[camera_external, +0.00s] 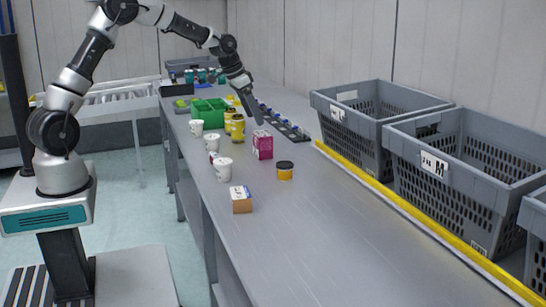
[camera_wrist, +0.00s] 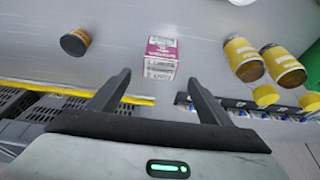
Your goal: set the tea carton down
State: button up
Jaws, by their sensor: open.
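The tea carton, a magenta and white box (camera_external: 262,147), stands upright on the grey bench. It also shows in the wrist view (camera_wrist: 161,54), just beyond my fingertips. My gripper (camera_external: 259,121) is directly above and slightly behind the carton in the external view. In the wrist view my gripper (camera_wrist: 160,80) has its two fingers spread wide with nothing between them. The carton looks free of both fingers.
A yellow jar with a dark lid (camera_external: 285,171) and a brown box (camera_external: 241,200) stand nearer. White cups (camera_external: 223,169) line the left edge. Yellow jars (camera_external: 237,128) and a green bin (camera_external: 209,112) are behind. Grey crates (camera_external: 377,125) stand right, past a yellow strip (camera_external: 400,207). The front bench is clear.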

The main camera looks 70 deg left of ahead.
jog(key=s+d+r, duration=1.3)
jog(key=s+r, duration=0.1)
jog(key=s, duration=0.2)
jog(key=s+d+f, duration=0.1)
jog(key=s+d, duration=0.2)
jog(key=s, duration=0.6)
jog(key=s+d+f+t, duration=0.1)
jog(key=s+d, duration=0.3)
jog(key=s, duration=0.6)
jog(key=shift+s+f, duration=0.2)
